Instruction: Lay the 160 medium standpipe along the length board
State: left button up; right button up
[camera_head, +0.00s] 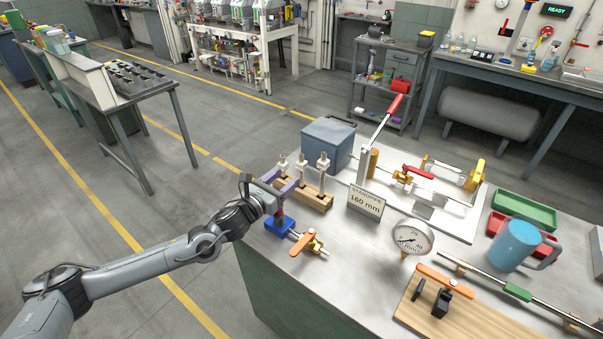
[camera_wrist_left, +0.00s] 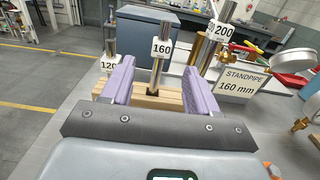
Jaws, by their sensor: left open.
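A wooden rack (camera_head: 309,196) holds three upright metal standpipes. In the left wrist view the pipes carry the tags 120, 160 and 200. The 160 standpipe (camera_wrist_left: 157,75) is the middle one, upright in the rack. My left gripper (camera_head: 284,183) is open, its purple fingers pointing at the rack. In the left wrist view (camera_wrist_left: 157,72) the fingers lie to either side of the 160 pipe, with gaps on both sides. A light wooden board (camera_head: 465,314) lies at the front right of the bench; I cannot tell if it is the length board. My right gripper is not in view.
A sign reading "STANDPIPE 160 mm" (camera_head: 366,201) stands right of the rack. A blue-grey box (camera_head: 327,143) is behind it. A blue block (camera_head: 280,224) with a brass valve is in front. A gauge (camera_head: 412,238), blue mug (camera_head: 514,244) and green tray (camera_head: 524,211) stand to the right.

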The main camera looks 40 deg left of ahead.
aim_at(299, 168)
pick_arm(q)
jog(key=shift+w, duration=1.05)
jog(key=shift+w+b, duration=0.3)
jog(key=shift+w, duration=2.15)
